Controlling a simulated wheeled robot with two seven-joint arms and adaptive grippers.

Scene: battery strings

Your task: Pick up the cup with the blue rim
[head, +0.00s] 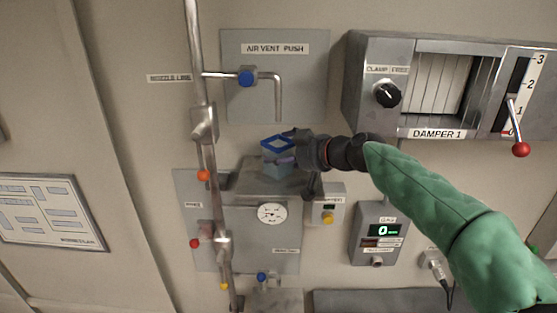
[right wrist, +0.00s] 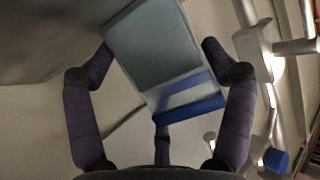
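The cup with the blue rim (head: 277,144) is a squarish blue-grey cup at the middle of the head view, at the grey shelf of a wall panel. I cannot tell whether it rests on the shelf. My right gripper (head: 290,151) reaches it from the right, with a purple finger across its side. In the right wrist view the cup (right wrist: 155,45) lies slanted between the fingers of my right gripper (right wrist: 158,48), its blue rim toward the palm. The fingertips are close to both sides; contact is unclear. My left gripper is not in view.
A vertical pipe (head: 206,150) with coloured knobs runs left of the cup. A round gauge (head: 271,213) sits below it. A black-tipped lever (head: 312,185) and a small box (head: 328,207) are at its lower right. The damper unit (head: 361,61) juts out at upper right.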

